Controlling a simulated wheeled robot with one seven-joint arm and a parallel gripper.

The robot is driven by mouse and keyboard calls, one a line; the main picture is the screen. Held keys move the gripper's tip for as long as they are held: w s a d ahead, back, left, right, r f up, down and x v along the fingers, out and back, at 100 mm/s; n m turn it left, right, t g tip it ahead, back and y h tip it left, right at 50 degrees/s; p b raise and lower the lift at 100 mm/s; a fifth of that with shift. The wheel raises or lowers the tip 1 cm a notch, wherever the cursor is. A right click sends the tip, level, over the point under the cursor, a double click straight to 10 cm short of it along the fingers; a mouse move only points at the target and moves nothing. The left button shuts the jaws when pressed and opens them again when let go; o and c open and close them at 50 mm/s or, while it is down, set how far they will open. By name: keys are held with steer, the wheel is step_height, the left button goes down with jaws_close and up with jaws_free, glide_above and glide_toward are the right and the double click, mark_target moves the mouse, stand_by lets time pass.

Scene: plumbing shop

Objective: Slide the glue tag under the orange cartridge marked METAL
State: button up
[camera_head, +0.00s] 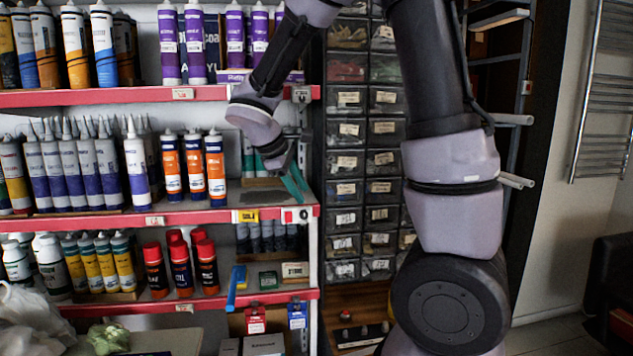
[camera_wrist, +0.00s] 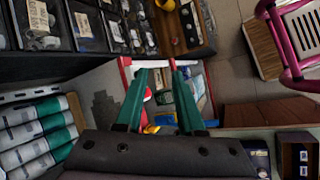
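Three orange, white and dark-blue cartridges (camera_head: 193,165) stand upright in a row on the middle shelf; the word METAL is too small to read on any of them. A yellow tag (camera_head: 247,215) with dark lettering is on that shelf's red front rail, right of the cartridges; I cannot read surely whether it is the glue tag. A white tag (camera_head: 155,221) is on the same rail, further left. My gripper (camera_head: 296,187) is near the right end of the middle shelf, right of the cartridges. In the wrist view its green fingers (camera_wrist: 158,90) are apart with nothing visibly held.
Grey and purple cartridges (camera_head: 75,170) crowd the middle shelf's left side. Red-capped cans (camera_head: 181,268) stand on the shelf below. A blue clip-like piece (camera_head: 236,286) hangs at that lower rail. A drawer cabinet (camera_head: 364,170) stands right of the shelving. The shelf board right of the orange cartridges looks mostly clear.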

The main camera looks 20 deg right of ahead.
steer(key=shift+s+d+r+m+g+y, duration=0.15)
steer(key=shift+s+d+r+m+y, duration=0.2)
steer(key=shift+s+d+r+m, duration=0.25)
steer(key=shift+s+d+r+m+g+y, duration=0.1)
steer(key=shift+s+d+r+m+y, duration=0.2)
steer(key=shift+s+d+m, duration=0.4)
steer(key=shift+s+d+r+m+g+y, duration=0.15)
steer(key=shift+s+d+r+m+y, duration=0.15)
steer(key=shift+s+r+m, duration=0.35)
steer(key=shift+s+f, duration=0.15)
steer(key=shift+f, duration=0.05)
